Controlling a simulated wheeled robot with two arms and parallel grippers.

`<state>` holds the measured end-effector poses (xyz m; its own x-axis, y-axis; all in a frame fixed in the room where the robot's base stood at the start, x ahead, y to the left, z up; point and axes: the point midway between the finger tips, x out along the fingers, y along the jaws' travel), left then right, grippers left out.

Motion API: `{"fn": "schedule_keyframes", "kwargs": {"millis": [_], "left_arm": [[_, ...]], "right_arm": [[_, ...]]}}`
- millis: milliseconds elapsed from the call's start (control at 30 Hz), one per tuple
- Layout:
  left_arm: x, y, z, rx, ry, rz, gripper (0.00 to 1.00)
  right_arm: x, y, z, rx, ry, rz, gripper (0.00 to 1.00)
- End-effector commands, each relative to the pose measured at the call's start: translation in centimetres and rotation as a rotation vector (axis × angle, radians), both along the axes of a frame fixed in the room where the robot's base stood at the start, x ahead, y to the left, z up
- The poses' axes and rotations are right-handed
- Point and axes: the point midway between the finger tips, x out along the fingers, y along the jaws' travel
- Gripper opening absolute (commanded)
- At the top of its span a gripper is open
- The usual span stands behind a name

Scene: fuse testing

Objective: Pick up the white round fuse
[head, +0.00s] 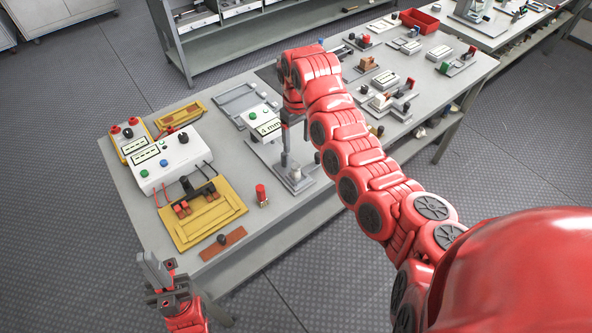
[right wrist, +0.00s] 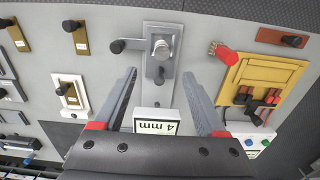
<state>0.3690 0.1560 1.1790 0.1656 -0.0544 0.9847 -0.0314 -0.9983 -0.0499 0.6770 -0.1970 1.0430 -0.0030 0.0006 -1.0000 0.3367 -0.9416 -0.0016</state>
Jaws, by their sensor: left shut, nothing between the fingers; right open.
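A small pale round piece, which looks like the white round fuse (right wrist: 161,49), stands on a grey metal fixture (right wrist: 158,30) in the right wrist view. In the head view the pale piece (head: 295,173) is beside and below my right gripper (head: 288,155). My right gripper is open and empty above the fixture. In the right wrist view its fingers (right wrist: 159,75) are spread either side of the fixture's line, short of the pale piece and not touching it. My left gripper (head: 155,268) is shut and empty, off the table's near left edge.
A "4 mm" display box (head: 262,121) stands beside the right gripper. A red cylinder (head: 262,195), a yellow tray (head: 205,215) and a white meter box (head: 172,160) lie to the left. Several small fixtures and a red bin (head: 420,20) fill the far table.

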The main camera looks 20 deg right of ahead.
Motion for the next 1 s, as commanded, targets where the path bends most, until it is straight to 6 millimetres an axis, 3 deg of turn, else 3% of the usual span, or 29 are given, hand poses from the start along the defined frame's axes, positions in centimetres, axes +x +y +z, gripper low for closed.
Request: {"fn": "schedule_keyframes", "kwargs": {"millis": [100, 300, 667, 733, 833, 1000], "left_arm": [[0.0, 0.0, 0.1, 0.000, 0.000, 0.000, 0.00], [0.0, 0.0, -1.1, 0.000, 0.000, 0.000, 0.00], [0.0, 0.0, -1.4, 0.000, 0.000, 0.000, 0.00], [0.0, 0.0, -1.2, 0.000, 0.000, 0.000, 0.00], [0.0, 0.0, 0.7, 0.000, 0.000, 0.000, 0.00], [0.0, 0.0, 1.1, 0.000, 0.000, 0.000, 0.00]], "right_arm": [[-0.1, 0.4, -2.7, 0.003, 0.003, 0.002, 0.74], [0.0, 0.2, -6.1, 0.000, 0.001, 0.002, 0.74], [0.0, 0.1, -8.0, 0.001, -0.002, 0.001, 0.74], [-0.1, 0.2, -8.8, 0.000, 0.000, 0.002, 0.74], [-0.3, 0.2, -9.7, 0.001, 0.004, 0.001, 0.74], [-0.3, 0.2, -12.0, 0.000, 0.002, 0.001, 0.74]]}}
